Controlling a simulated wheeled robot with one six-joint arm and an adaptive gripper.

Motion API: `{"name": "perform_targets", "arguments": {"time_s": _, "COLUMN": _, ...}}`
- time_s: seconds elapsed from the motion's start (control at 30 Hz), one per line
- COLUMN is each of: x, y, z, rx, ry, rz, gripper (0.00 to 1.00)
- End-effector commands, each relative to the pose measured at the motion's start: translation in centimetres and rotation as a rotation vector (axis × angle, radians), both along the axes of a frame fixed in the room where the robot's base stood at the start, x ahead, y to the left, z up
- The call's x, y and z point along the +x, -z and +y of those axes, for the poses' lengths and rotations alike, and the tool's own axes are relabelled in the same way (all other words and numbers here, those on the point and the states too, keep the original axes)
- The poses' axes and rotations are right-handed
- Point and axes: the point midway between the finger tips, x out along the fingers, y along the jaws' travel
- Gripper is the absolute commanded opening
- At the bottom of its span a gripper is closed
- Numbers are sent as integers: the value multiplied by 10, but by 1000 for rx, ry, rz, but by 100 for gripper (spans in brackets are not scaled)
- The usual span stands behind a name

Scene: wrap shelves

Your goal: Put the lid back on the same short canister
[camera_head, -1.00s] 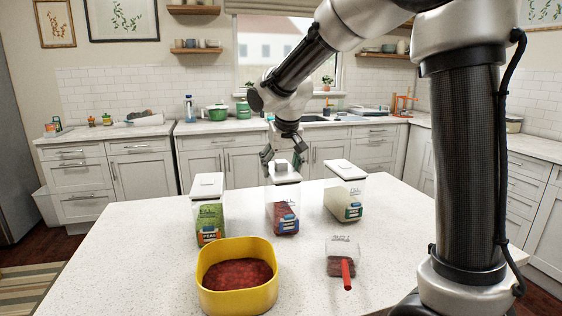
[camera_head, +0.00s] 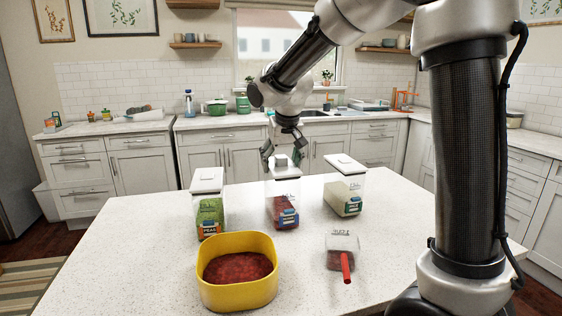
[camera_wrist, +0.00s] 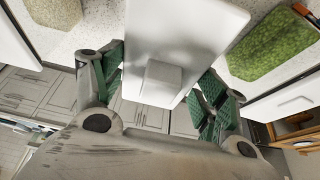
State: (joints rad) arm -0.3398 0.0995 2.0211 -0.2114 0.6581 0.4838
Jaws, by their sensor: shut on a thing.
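The middle canister (camera_head: 282,204) is clear, with red contents and a blue label, and stands on the white island. A white lid (camera_head: 290,172) with a square grey-white knob (camera_head: 281,161) is at its top. Whether the lid is fully seated is too small to tell. My gripper (camera_head: 283,158) points down at this lid, shut on its knob. In the wrist view the lid (camera_wrist: 190,30) and knob (camera_wrist: 158,84) lie between the green-padded fingers (camera_wrist: 160,88). The fingers' contact with the knob is not clear there.
A canister of green peas (camera_head: 210,213) stands left and a pale-filled canister (camera_head: 343,197) right, both lidded. A yellow bowl (camera_head: 237,292) of red contents and a clear scoop (camera_head: 342,258) with a red handle are in front. The island's left front is clear.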

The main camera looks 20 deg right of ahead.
Motion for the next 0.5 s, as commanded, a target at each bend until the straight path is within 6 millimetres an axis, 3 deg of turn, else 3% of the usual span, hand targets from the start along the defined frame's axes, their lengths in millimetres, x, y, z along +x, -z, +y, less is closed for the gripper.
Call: {"name": "perform_targets", "arguments": {"time_s": 0.5, "x": 0, "y": 5, "z": 0, "rx": -1, "ry": 0, "rz": 1, "gripper": 48}}
